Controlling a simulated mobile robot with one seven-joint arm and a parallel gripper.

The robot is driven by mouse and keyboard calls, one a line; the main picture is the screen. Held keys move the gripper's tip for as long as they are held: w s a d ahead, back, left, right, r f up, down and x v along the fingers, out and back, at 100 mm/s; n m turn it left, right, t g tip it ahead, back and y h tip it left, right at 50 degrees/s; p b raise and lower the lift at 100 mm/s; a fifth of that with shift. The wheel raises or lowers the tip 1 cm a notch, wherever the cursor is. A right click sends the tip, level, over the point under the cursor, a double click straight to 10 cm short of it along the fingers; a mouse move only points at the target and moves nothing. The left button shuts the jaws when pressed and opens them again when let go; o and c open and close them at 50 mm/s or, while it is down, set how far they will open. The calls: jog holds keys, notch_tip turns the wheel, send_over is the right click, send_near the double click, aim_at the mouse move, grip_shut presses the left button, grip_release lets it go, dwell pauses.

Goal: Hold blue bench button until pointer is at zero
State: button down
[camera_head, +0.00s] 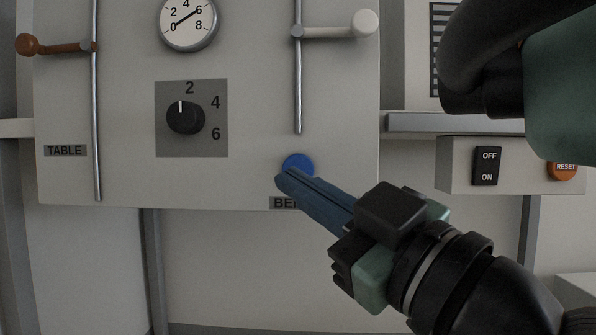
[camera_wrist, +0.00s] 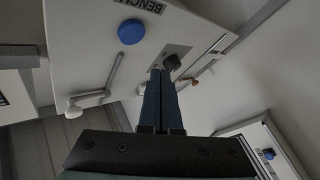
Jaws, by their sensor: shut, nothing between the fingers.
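The blue button (camera_head: 298,165) sits low on the grey panel, above a label partly hidden by my fingers; in the wrist view the button (camera_wrist: 131,32) is beside the word BENCH. My gripper (camera_head: 281,179) is shut and empty. Its blue fingertips overlap the button's lower edge in the head view. In the wrist view the fingertips (camera_wrist: 161,73) are below and right of the button, with a gap in the picture. I see no contact. The round gauge (camera_head: 188,20) has its needle lying along a line between 0 and 6; I cannot tell which end is the tip.
A black selector knob (camera_head: 185,117) marked 2, 4, 6 is left of the button. A brown-handled lever (camera_head: 60,47) and a white-handled lever (camera_head: 340,28) are on vertical rods. An OFF/ON switch (camera_head: 486,166) and orange RESET button (camera_head: 563,167) are at the right.

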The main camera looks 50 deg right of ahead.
dwell(0.3)
jog(key=shift+s+a, duration=1.7)
jog(key=shift+a, duration=0.25)
jog(key=w+a+m+t+b, duration=0.2)
jog(key=w+a+m+t, duration=0.1)
jog(key=w+a, duration=0.55)
jog(key=s+a+r+m+t+y+b, duration=0.1)
jog(key=s+a+t+y, duration=0.1)
jog(key=a, duration=1.1)
jog(key=shift+s+a+r+t, duration=0.15)
jog(key=shift+s+a+t, duration=0.2)
jog(key=shift+t, duration=0.25)
